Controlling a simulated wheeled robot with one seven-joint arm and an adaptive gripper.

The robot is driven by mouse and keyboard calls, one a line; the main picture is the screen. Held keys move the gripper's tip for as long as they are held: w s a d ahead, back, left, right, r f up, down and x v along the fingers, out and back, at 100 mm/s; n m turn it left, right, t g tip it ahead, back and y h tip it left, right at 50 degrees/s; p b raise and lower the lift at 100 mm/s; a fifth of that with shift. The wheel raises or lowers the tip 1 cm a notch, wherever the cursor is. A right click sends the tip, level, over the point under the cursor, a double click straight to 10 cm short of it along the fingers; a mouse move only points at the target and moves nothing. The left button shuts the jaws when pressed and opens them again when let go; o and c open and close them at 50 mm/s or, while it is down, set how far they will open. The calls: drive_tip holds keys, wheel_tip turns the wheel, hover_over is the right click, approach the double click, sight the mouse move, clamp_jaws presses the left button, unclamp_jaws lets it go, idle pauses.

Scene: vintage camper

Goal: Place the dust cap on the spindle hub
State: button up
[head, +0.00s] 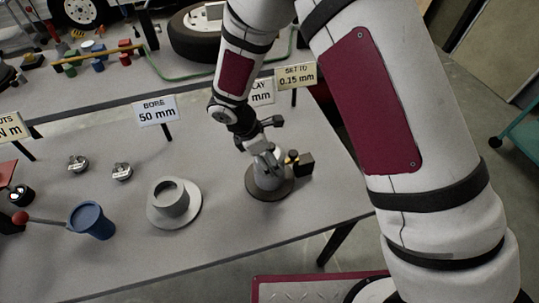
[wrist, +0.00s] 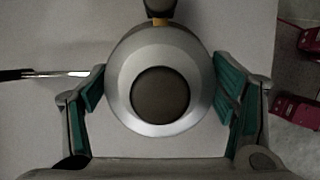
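A grey spindle hub (head: 266,182) stands on a dark round base on the table, below my gripper (head: 264,152). In the wrist view a round silver part (wrist: 122,88) with a dark circular centre is between the green-padded fingers of my gripper (wrist: 160,75). No separate dust cap can be made out with certainty. The hub's upper part is partly hidden by the fingers in the head view.
A small dark block with yellow knobs (head: 301,163) stands right beside the hub. A flanged grey ring (head: 172,206), a blue cup (head: 92,222) and two small metal parts, one here (head: 122,172), are to the left. Upright signs, including BORE (head: 155,110), line the back.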

drive_tip(key=shift+o, duration=0.5)
drive_tip(key=shift+r, duration=0.15)
drive_tip(key=b+v, duration=0.1)
drive_tip(key=v, duration=1)
drive_tip(key=shift+s+a+r, duration=0.1)
drive_tip(key=shift+a+r, duration=0.05)
drive_tip(key=shift+r, duration=0.4)
drive_tip(key=s+d+r+m+t+y, duration=0.1)
drive_tip(key=s+d+r+m, duration=0.2)
drive_tip(key=d+r+m, duration=0.35)
drive_tip(key=s+d+r+m+y, duration=0.15)
drive_tip(key=d+r+m, duration=0.25)
drive_tip(key=d+r, duration=0.5)
drive_tip(key=s+d+r+m+t+y, duration=0.1)
drive_tip(key=s+d+r+m, duration=0.2)
drive_tip(key=s+m, duration=0.2)
drive_tip(key=s+d+r+m+t+y, duration=0.1)
drive_tip(key=s+d+r+m+t, duration=0.1)
drive_tip(key=s, duration=0.6)
drive_tip(key=shift+s+d+r+m, duration=0.2)
drive_tip(key=shift+d+r+m, duration=0.7)
drive_tip(key=shift+m, duration=0.95)
